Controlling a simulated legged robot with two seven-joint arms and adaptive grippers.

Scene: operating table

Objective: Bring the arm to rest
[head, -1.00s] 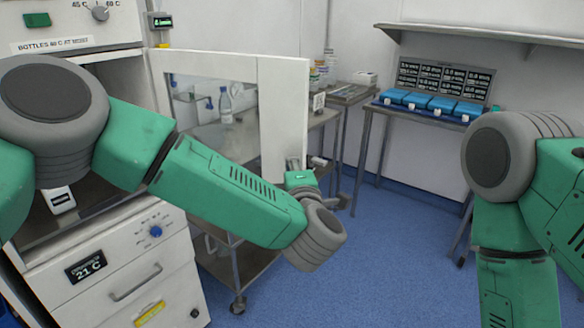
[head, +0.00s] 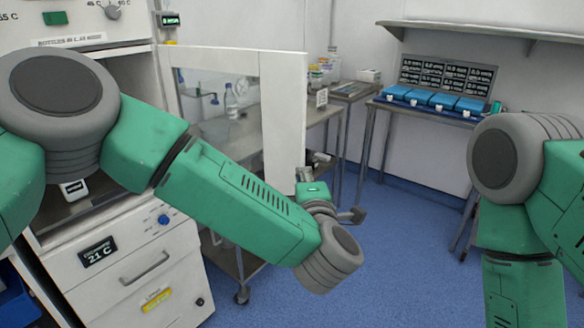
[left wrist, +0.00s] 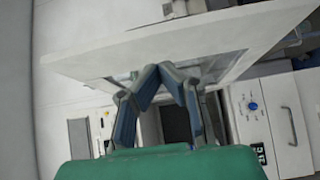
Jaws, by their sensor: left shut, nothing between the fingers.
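My left arm reaches in from the left in the head view, its green forearm crossing in front of the open cabinet. Its left gripper is mostly hidden behind the wrist, with only grey parts showing near the free edge of the open glass-windowed door (head: 284,110). In the left wrist view, the left gripper (left wrist: 172,72) has its blue-grey fingers drawn together with nothing between them. The door (left wrist: 190,42) spans behind the fingers there; I cannot tell how close they are. My right arm hangs at the right of the head view, its gripper out of frame.
The white warming cabinet (head: 130,262) with a 21 C display stands at the left. A metal trolley (head: 232,270) is behind my left forearm. A bench with blue boxes (head: 443,102) stands at the back right. Blue floor (head: 405,240) is clear between my arms.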

